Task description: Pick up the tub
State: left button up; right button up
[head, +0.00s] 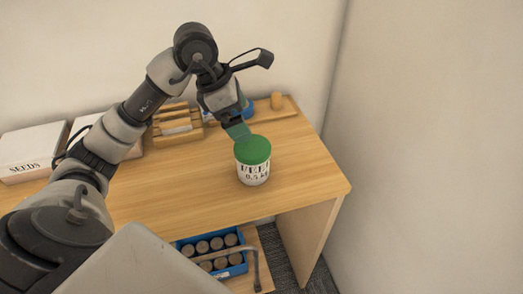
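The tub (252,172) is white with a green lid and black lettering, part of which reads "0.5". It stands upright on the wooden desk (185,188), near the right part of its front edge. My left gripper (238,131) points down just above and behind the upper left of the lid. One greenish fingertip shows beside the lid; I cannot tell whether it touches. The other finger is not clearly visible, so I cannot tell how wide the gripper is. My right gripper is not in view.
A white box marked SEEDS (32,150) lies at the desk's left. A wooden rack (177,124) and a small wooden cylinder (276,100) stand at the back. A blue crate (186,242) of round-topped items is below the desk. A wall (430,150) rises to the right.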

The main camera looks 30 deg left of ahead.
aim_at(252, 146)
pick_arm(q)
jog(key=f, duration=0.1)
jog(key=d+f, duration=0.1)
jog(key=f, duration=0.1)
jog(key=shift+d+f, duration=0.15)
jog(key=shift+f, duration=0.1)
jog(key=p+x, duration=0.1)
jog(key=x, duration=0.3)
jog(key=shift+s+f+p, duration=0.15)
jog(key=shift+f+p, duration=0.1)
jog(key=shift+p, duration=0.05)
jog(key=shift+d+f, duration=0.1)
jog(key=shift+f, duration=0.35)
jog(key=c, duration=0.7)
jog(key=shift+r, duration=0.1)
jog(key=c, duration=0.3)
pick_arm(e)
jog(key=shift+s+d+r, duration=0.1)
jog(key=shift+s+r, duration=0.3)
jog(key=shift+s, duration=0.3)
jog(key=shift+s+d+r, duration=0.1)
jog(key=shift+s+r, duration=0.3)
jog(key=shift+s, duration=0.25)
pick_arm(q)
jog(key=shift+w, duration=0.2)
jog(key=shift+c, duration=0.3)
